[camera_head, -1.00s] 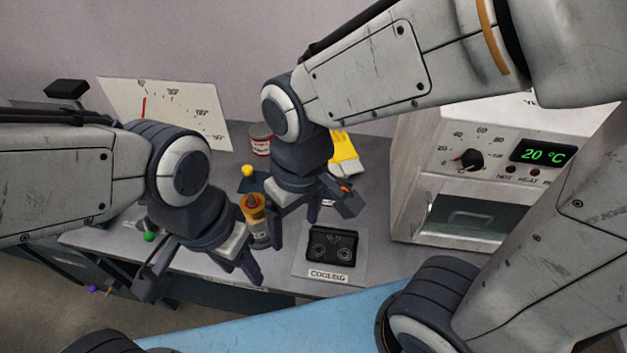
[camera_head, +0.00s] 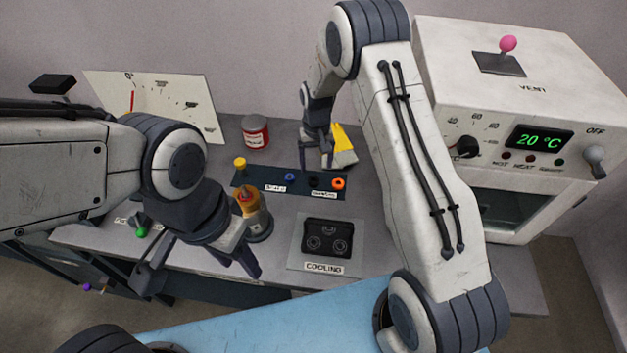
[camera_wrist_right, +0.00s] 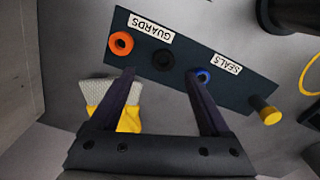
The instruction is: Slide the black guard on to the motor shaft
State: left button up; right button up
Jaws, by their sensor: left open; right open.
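The black guard (camera_head: 313,181) is a small ring on the dark rack, under the "GUARDS" label in the right wrist view (camera_wrist_right: 163,60). It sits between an orange ring (camera_head: 338,184) and a blue ring (camera_head: 289,177). My right gripper (camera_head: 322,160) is open and empty beside the rack; its fingers frame the black guard in the right wrist view (camera_wrist_right: 161,74). The motor (camera_head: 257,222) is an amber upright cylinder left of the cooling plate, with a reddish top. My left gripper (camera_head: 237,258) is open close beside it and partly covers it; contact is unclear.
The dark rack (camera_head: 263,184) also bears a yellow-topped post (camera_head: 240,163). The black cooling unit (camera_head: 328,238) lies in front. A white oven (camera_head: 525,90) stands at right.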

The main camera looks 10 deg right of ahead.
aim_at(313, 176)
jog(key=shift+f, duration=0.7)
jog(key=f, duration=0.1)
jog(key=f+p, duration=0.1)
jog(key=f, duration=0.2)
jog(key=shift+w+a+f+p, duration=0.1)
jog(key=shift+w+a+p, duration=0.05)
jog(key=shift+a+p, duration=0.25)
jog(key=shift+f, duration=0.5)
grip_shut()
